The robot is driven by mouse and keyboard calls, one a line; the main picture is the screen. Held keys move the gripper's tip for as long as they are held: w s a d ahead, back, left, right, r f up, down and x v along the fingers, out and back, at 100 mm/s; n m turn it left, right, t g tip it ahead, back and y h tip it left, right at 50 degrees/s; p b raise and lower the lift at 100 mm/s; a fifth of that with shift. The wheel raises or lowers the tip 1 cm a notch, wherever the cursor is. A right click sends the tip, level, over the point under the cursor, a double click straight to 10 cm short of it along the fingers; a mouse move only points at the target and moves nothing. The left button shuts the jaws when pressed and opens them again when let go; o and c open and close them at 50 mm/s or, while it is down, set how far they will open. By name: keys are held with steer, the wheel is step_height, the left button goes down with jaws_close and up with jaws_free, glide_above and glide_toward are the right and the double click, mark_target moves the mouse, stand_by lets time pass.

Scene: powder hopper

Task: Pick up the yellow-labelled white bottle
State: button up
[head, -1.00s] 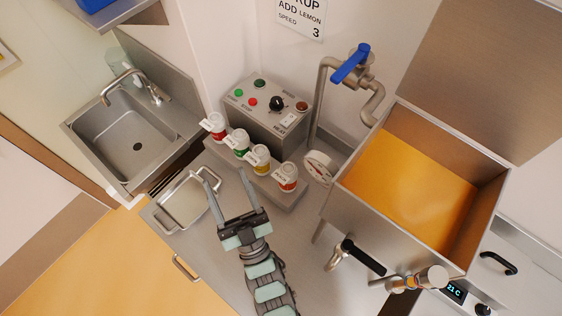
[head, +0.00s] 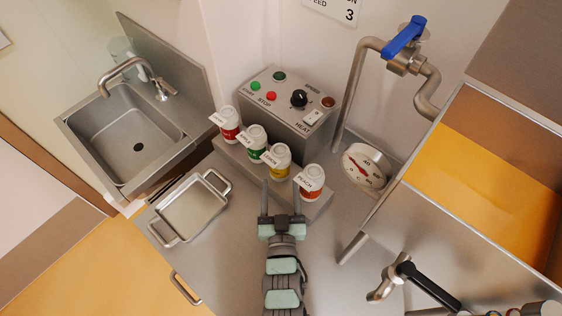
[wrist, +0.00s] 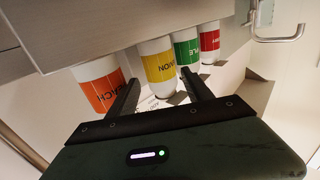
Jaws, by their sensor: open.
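The yellow-labelled white bottle (head: 277,163) stands upright on a low metal ledge, third from the left in a row of white bottles. My gripper (head: 281,187) is open and empty, just in front of this bottle. In the wrist view, my gripper's fingertips (wrist: 158,80) point at the yellow label, one to either side of it. I cannot tell whether a finger touches the bottle. The gripper covers the ledge's front below it.
An orange-labelled peach bottle (head: 311,182) stands close on the right. A green-labelled bottle (head: 253,142) and a red-labelled bottle (head: 228,123) stand on the left. The control box (head: 290,105) is behind. A metal tray (head: 192,208) lies left; the hopper (head: 410,225) is right.

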mark_target(280, 172)
steer(key=shift+w, duration=3.3)
steer(key=shift+f, duration=0.1)
steer(key=shift+s, duration=0.1)
steer(key=shift+c, duration=0.2)
jaws_close()
